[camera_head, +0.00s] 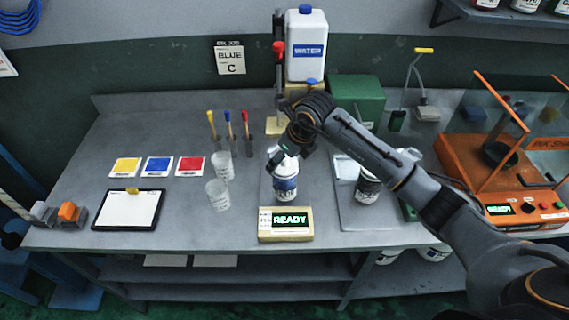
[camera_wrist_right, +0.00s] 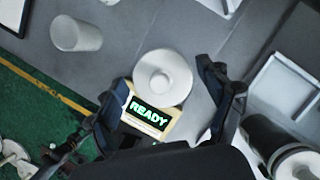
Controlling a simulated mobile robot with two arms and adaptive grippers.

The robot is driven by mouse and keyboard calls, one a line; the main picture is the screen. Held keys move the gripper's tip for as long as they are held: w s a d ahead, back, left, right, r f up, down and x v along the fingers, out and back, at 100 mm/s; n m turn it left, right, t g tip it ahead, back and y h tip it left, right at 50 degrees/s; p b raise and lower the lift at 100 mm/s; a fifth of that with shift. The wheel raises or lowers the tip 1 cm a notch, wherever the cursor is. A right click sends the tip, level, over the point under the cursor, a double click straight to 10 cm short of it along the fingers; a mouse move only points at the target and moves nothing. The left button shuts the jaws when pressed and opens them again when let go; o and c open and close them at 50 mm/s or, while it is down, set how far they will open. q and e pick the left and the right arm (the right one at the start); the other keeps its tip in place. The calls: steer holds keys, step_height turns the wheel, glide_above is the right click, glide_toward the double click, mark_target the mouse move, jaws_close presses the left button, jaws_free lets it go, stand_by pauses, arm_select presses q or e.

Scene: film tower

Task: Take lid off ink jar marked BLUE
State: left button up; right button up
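A white jar with a dark blue label band (camera_head: 286,187) stands upright on the bench behind the READY display; its lettering is too small to read surely. In the right wrist view its round white lid (camera_wrist_right: 162,78), with a raised centre, is on the jar. My right gripper (camera_head: 281,156) points down just above the lid and partly hides it in the head view. In the wrist view my right gripper (camera_wrist_right: 166,88) is open, with its fingers spread either side of the lid and nothing held. My left gripper is not in view.
The READY display box (camera_head: 286,224) sits directly in front of the jar. A second jar with a dark label (camera_head: 367,186) stands to the right on a grey tray (camera_head: 350,217). Clear cups (camera_head: 218,195) are to the left. The water jug (camera_head: 307,47) stands behind.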

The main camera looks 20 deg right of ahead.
steer(key=c, duration=0.7)
steer(key=shift+r, duration=0.1)
